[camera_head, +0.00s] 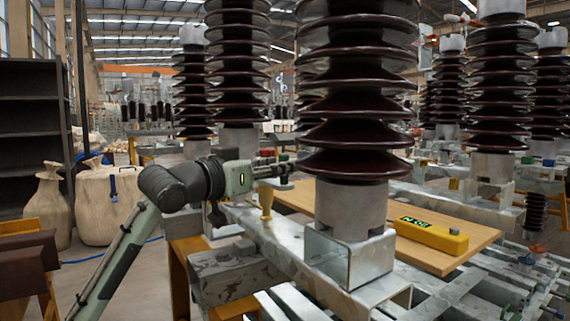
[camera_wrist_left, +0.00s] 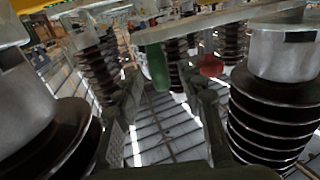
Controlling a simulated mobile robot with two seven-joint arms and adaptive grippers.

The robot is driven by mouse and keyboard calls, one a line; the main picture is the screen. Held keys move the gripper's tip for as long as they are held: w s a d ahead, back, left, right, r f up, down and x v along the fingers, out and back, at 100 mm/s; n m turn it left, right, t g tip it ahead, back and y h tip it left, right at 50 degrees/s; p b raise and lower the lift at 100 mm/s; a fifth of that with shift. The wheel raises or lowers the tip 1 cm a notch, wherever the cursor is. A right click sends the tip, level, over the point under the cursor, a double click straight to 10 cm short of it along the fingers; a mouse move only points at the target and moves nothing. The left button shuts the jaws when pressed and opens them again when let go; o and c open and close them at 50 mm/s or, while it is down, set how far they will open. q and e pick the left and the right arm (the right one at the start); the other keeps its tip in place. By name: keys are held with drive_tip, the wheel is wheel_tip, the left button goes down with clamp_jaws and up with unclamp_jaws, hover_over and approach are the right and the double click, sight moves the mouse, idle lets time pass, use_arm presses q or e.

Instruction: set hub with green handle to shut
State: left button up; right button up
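The green handle (camera_wrist_left: 158,66) hangs from a pale grey bar (camera_wrist_left: 190,27) in the left wrist view. It lies between the lines of my left gripper's two fingers, at or just beyond their tips; I cannot tell the depth. My left gripper (camera_wrist_left: 163,86) is open, with a clear gap between its fingers and nothing held. In the head view my left gripper (camera_head: 283,170) reaches right, behind the large front insulator's left side. A small green spot shows by its tip there. The handle's set position cannot be told. My right gripper is not in view.
A red handle (camera_wrist_left: 210,66) hangs beside the green one. Large brown ribbed insulators (camera_head: 355,110) stand close to the arm on a grey metal frame (camera_head: 270,245). A yellow device (camera_head: 430,236) lies on a wooden board (camera_head: 485,236) at the right.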

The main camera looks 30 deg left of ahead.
use_arm(q)
drive_tip(key=shift+w+d, duration=0.15)
drive_tip(key=shift+w, duration=1.1)
clamp_jaws()
